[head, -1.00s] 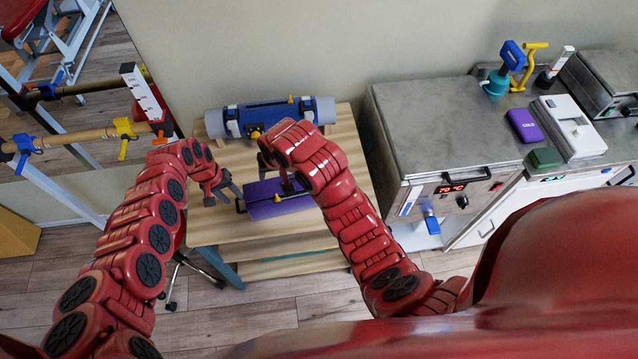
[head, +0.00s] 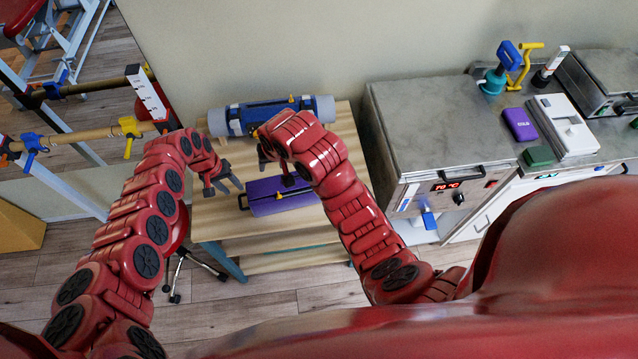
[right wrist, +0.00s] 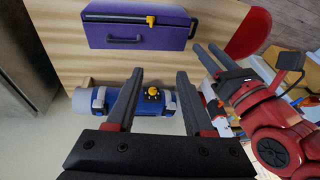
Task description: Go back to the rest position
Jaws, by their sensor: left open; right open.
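My left gripper (head: 225,187) is open and empty over the left part of the wooden table. Its fingers point toward the purple box (head: 282,203), just left of it and apart from it in the picture. The left gripper also shows at the right of the right wrist view (right wrist: 215,62). My right gripper (right wrist: 160,74) is open, with nothing between its fingers in the right wrist view. In the head view, its own arm mostly hides it above the purple box. The box, with a dark handle and yellow latch, also shows in the right wrist view (right wrist: 150,32).
The wooden table (head: 222,218) stands against the wall. A blue and grey roll (head: 320,106) lies at its back. A steel cabinet (head: 430,110) stands to the right, with a purple pack (head: 520,124) on a counter beyond. Parallel bars (head: 85,137) and a wheeled stool (head: 180,235) are at left.

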